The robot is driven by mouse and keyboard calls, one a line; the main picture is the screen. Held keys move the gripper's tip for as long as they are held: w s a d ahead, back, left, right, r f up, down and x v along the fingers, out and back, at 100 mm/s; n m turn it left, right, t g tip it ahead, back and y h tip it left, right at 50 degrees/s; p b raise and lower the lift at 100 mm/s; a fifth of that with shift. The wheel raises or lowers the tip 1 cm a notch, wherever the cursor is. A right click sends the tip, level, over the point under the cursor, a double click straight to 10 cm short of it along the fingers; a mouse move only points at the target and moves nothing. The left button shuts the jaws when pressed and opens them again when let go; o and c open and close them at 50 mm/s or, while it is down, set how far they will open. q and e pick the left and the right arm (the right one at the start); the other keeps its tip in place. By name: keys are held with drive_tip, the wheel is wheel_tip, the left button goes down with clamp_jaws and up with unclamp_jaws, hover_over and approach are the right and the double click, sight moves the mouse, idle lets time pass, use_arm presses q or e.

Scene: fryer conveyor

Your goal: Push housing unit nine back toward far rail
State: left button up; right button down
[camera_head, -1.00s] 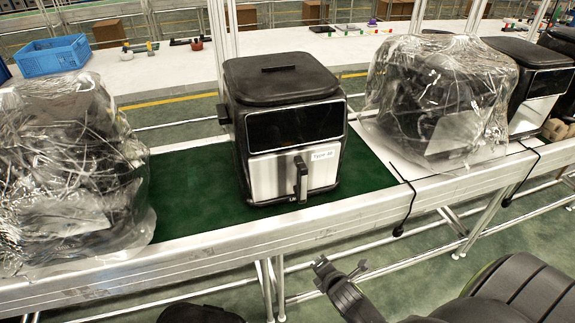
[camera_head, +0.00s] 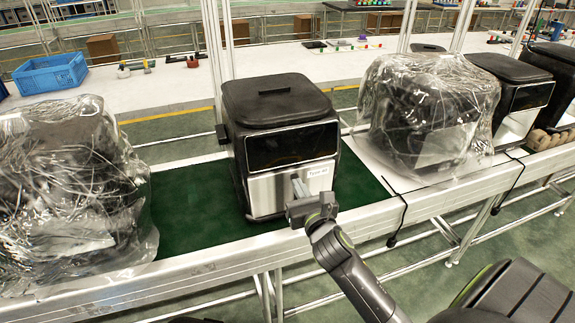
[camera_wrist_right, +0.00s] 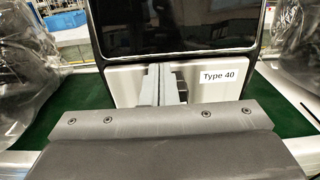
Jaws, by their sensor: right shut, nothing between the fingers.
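The black and steel air fryer housing (camera_head: 285,145) stands upright on the green conveyor belt (camera_head: 185,215), between two plastic-wrapped units. Its front carries a white label reading "Type 40", and its steel panel (camera_wrist_right: 122,84) also shows in the right wrist view. My right gripper (camera_head: 301,192) is shut and empty at the lower front of the housing, over the front handle, which it mostly hides. In the right wrist view my gripper's fingers (camera_wrist_right: 166,84) point at the panel left of the label. I cannot tell whether they touch it. My left gripper is not in view.
A wrapped unit (camera_head: 70,190) stands to the left and another (camera_head: 425,110) to the right. The near metal rail (camera_head: 215,262) runs along the front. Behind is a white table with a blue crate (camera_head: 50,68). Bare belt lies left of the housing.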

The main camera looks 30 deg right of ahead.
sight(284, 160)
drive_tip(key=x, duration=0.9)
drive_tip(key=shift+p, duration=0.3)
drive_tip(key=shift+x, duration=1.1)
drive_tip(key=shift+w+d+r, duration=0.1)
drive_tip(key=shift+w, duration=0.35)
